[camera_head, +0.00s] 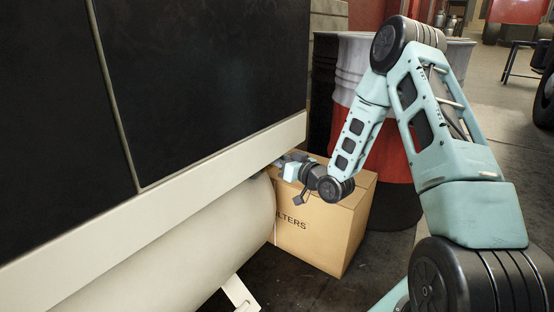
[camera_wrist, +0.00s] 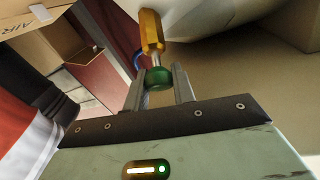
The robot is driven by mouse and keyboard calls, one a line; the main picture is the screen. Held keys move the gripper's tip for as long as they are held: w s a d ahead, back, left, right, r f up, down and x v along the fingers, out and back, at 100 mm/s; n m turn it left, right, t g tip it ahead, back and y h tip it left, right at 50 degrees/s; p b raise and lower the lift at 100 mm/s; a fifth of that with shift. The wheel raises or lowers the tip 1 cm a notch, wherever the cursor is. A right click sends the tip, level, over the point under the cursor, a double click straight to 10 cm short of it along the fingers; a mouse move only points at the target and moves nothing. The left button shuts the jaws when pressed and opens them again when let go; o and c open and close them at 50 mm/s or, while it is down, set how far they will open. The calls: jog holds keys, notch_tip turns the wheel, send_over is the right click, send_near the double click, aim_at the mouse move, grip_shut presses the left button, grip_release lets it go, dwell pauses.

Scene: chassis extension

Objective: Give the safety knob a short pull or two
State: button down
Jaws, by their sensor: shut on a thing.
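In the wrist view the safety knob (camera_wrist: 158,79) is a small green piece at the end of a brass-coloured stem (camera_wrist: 152,32). A blue ring shows just left of the stem. The stem meets a pale, rounded surface above. My gripper (camera_wrist: 159,75) has one finger on each side of the green knob and is shut on it. In the head view my gripper (camera_head: 283,163) reaches in under the beige rail, by the end of the pale tank (camera_head: 190,240). The knob and the fingertips are hidden there.
The beige chassis rail (camera_head: 170,197) runs just above my gripper. A cardboard filters box (camera_head: 325,232) stands under and behind my wrist. A red, white and black drum (camera_head: 398,158) is behind my forearm. Open floor lies to the right.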

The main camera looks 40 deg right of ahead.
jog(key=shift+s+d+r, duration=0.15)
jog(key=shift+s+r, duration=0.2)
jog(key=shift+s, duration=0.1)
jog(key=c, duration=1.1)
grip_release()
jog(key=shift+c, duration=0.2)
jog(key=s+d+p, duration=0.3)
jog(key=s+p, duration=0.1)
jog(key=s, duration=1.3)
jog(key=shift+d, duration=0.1)
